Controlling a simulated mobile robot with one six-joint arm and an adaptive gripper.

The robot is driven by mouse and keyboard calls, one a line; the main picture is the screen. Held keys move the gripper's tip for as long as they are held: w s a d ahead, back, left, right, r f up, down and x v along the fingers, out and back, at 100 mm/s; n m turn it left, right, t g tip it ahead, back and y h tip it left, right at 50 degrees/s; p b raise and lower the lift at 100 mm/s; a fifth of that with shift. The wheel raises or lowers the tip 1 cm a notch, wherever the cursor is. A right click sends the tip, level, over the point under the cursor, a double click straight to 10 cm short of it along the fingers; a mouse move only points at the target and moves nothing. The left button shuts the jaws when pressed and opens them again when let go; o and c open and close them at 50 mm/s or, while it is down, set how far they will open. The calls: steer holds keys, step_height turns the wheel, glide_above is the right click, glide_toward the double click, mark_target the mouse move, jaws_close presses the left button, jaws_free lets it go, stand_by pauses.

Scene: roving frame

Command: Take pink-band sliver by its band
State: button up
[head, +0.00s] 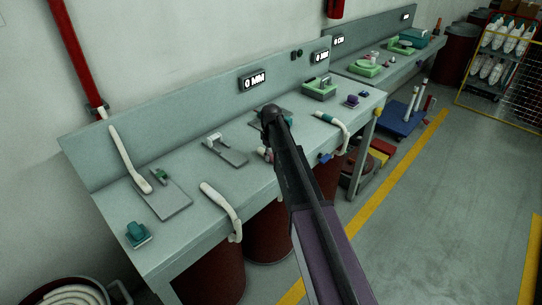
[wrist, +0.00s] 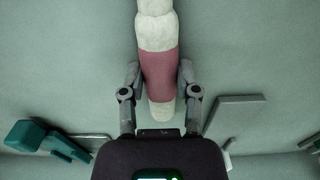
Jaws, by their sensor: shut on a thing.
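The pink-band sliver is a thick off-white strand with a dusky pink band (wrist: 160,75) around it, upright in the middle of the wrist view. My gripper (wrist: 160,70) has one grey finger on each side of the band and is shut on it. White strand (wrist: 155,32) shows beyond the band, and a short white end (wrist: 161,111) shows on the near side. In the head view my arm reaches over the grey-green bench (head: 185,235) and hides my fingers and most of this sliver.
Other white slivers lie on the bench: one against the backboard (head: 128,160), one over the front edge (head: 222,205), one with a teal band (head: 329,119). A grey plate (wrist: 238,115) and a teal device (wrist: 30,135) flank my gripper. Bins stand underneath.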

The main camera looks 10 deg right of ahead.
mark_target(271, 154)
steer(key=shift+r, duration=0.15)
step_height(271, 154, up, 4)
steer(key=p, duration=0.4)
steer(key=s+a+p, duration=0.1)
steer(key=s+a, duration=0.2)
steer(key=s, duration=1.2)
steer(key=shift+s+r, duration=0.35)
steer(key=shift+s, duration=0.05)
